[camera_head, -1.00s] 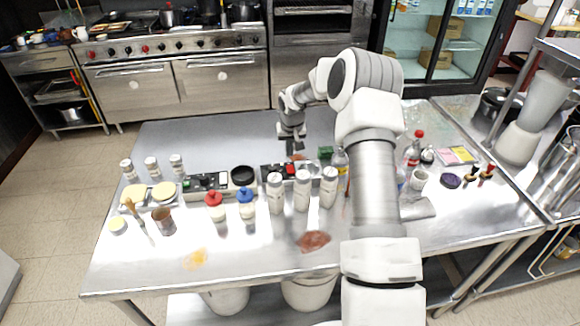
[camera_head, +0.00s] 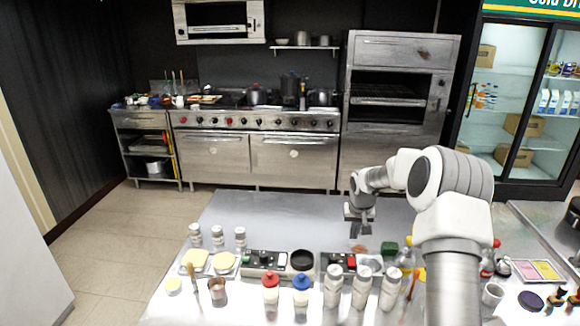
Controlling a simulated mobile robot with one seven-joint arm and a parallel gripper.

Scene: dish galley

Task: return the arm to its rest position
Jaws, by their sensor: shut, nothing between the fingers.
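My arm reaches in from the lower right of the head view, bent at the elbow, with its forearm pointing left over the steel table (camera_head: 270,212). My gripper (camera_head: 358,232) hangs downward above the back middle of the table. Its fingers look close together, and nothing shows between them. A reddish-brown flat piece (camera_head: 361,248) lies on the table just below the gripper, apart from it as far as I can see. My upper arm hides part of the table's right side.
Several white shaker bottles (camera_head: 361,287), a red-capped bottle (camera_head: 270,290) and a blue-capped bottle (camera_head: 301,292) stand in front. A green block (camera_head: 389,248) and a yellow-capped bottle (camera_head: 406,256) stand close to my arm. The table's back left is clear. A stove (camera_head: 255,150) stands beyond.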

